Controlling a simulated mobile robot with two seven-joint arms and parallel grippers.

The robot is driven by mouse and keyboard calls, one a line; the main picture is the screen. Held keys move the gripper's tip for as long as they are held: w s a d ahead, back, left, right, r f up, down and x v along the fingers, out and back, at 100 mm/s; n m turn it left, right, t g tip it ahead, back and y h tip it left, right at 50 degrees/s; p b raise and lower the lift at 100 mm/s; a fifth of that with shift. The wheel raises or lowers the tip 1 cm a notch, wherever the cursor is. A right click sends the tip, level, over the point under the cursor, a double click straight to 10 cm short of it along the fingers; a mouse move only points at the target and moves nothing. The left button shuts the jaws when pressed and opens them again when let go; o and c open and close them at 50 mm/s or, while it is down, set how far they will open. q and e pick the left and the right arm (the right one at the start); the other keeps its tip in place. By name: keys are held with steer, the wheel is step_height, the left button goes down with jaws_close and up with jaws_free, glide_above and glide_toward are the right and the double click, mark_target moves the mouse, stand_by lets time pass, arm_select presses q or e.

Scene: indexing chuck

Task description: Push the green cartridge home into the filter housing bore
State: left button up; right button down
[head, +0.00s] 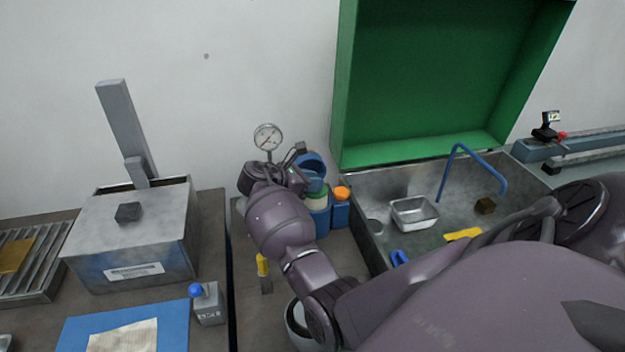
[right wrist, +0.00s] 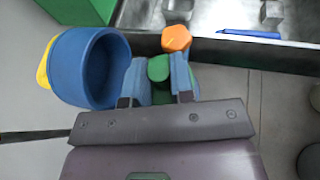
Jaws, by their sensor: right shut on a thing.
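The green cartridge (right wrist: 158,68) shows in the right wrist view between the two fingers of my right gripper (right wrist: 160,82), which is shut on it. In the head view a green top with a pale band below it (head: 317,202) stands just above the blue filter housing (head: 319,222). A wide, open blue cup-shaped part (right wrist: 90,66) is left of the fingers in the right wrist view; in the head view it rises above the green top. My right gripper (head: 300,178) is mostly hidden by its own wrist. The bore's mouth and the cartridge's depth are hidden. My left gripper is not in view.
A blue bottle with an orange cap (head: 341,194) stands close right of the housing. A pressure gauge (head: 267,137) rises behind my wrist. A metal sink (head: 358,205) with a green raised panel is to the right. A grey box (head: 135,235) stands at left.

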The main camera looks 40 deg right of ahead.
mark_target(313, 194)
steer(key=shift+f+b, duration=0.55)
steer(key=shift+f, duration=1.75)
steer(key=shift+s+f, duration=0.1)
steer(key=shift+f, duration=0.25)
steer(key=c, duration=0.9)
jaws_free()
steer(key=shift+f, duration=0.1)
steer(key=shift+r, duration=0.55)
step_height(313, 194, up, 9)
steer(key=shift+r+p, duration=0.2)
steer(key=shift+p, duration=0.55)
